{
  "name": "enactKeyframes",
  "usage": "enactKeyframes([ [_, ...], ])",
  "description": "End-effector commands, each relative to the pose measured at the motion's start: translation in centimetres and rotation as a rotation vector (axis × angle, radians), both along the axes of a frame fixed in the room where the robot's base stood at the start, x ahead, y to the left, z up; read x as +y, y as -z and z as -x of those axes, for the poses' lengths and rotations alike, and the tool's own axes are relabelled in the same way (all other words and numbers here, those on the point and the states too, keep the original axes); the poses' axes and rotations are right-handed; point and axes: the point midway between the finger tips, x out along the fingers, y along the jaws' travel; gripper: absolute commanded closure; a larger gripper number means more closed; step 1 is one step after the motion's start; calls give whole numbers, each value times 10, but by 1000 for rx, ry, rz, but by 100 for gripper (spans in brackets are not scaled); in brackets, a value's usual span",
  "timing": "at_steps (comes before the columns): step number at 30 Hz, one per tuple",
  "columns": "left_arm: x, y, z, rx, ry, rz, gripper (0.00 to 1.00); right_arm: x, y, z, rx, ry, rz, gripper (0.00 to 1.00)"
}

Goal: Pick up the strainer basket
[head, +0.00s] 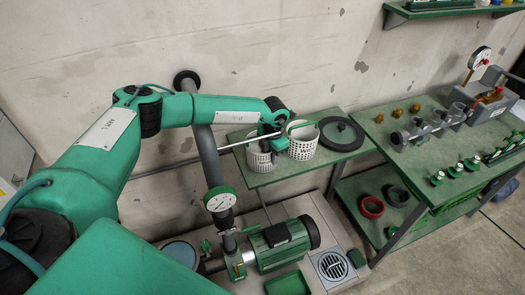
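Two white perforated baskets stand on a small green side table (288,176) against the wall. The right basket (303,147) is upright, with a wire handle and dark lettering that I cannot fully read. The left basket (260,160) is partly covered by my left gripper (266,143). My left arm reaches in from the left, and its gripper is over the left basket's rim, just left of the lettered one. The fingertips are too small and hidden to show whether they are open, shut or touching a basket. My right gripper is not in view.
A round dark-rimmed lid (341,133) lies right of the baskets. A grey pipe with a gauge (220,200) rises before the table's left side. A green pump (280,245) sits below. A workbench (440,150) with fittings and valves stands at right.

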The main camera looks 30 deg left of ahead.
Motion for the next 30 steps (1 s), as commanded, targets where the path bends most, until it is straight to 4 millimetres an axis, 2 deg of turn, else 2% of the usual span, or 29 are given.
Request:
enactKeyframes([
  [5,0,0,0,0,0,0,72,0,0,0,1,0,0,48],
  [9,0,0,0,0,0,0,97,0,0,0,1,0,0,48],
  [10,0,0,0,0,0,0,100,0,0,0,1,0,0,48],
  [23,0,-3,0,-1,0,0,100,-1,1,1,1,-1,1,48],
  [30,0,-26,-1,-2,1,1,100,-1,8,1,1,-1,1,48],
])
